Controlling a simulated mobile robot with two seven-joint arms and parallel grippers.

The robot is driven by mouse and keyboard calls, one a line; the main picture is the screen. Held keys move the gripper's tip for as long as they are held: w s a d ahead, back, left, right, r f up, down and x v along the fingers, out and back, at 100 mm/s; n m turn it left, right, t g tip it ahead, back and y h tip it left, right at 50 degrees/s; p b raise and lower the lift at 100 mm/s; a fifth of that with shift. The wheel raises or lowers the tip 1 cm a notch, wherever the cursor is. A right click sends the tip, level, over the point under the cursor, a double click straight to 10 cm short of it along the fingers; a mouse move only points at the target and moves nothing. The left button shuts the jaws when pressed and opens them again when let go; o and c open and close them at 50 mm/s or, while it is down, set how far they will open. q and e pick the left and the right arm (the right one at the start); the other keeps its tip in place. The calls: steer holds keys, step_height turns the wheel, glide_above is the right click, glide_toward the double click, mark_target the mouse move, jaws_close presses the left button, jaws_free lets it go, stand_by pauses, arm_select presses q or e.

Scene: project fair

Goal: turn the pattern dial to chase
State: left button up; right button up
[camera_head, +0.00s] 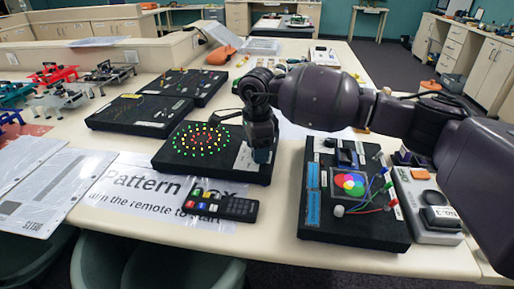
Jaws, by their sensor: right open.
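The black pattern box (178,163) lies on the white table, with rings of lit green, yellow and red lights on its top. A white label panel (246,160) is at the box's right side. My right gripper (261,153) comes in from the right and points down over this panel. It is open, though the gap between its fingers is hard to see. I cannot make out the pattern dial; the gripper covers part of the panel. Whether the fingers touch anything there is unclear. My left gripper is out of view.
A remote (238,208) lies in front of the box on the "Pattern Box" sheet (128,185). Another black board (340,228) with a coloured disc and wires stands at the right. More black boards (140,113) lie behind, drones (52,73) at the left.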

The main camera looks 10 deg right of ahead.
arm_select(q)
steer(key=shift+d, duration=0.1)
arm_select(e)
steer(key=shift+c, duration=0.2)
steer(key=c, duration=0.9)
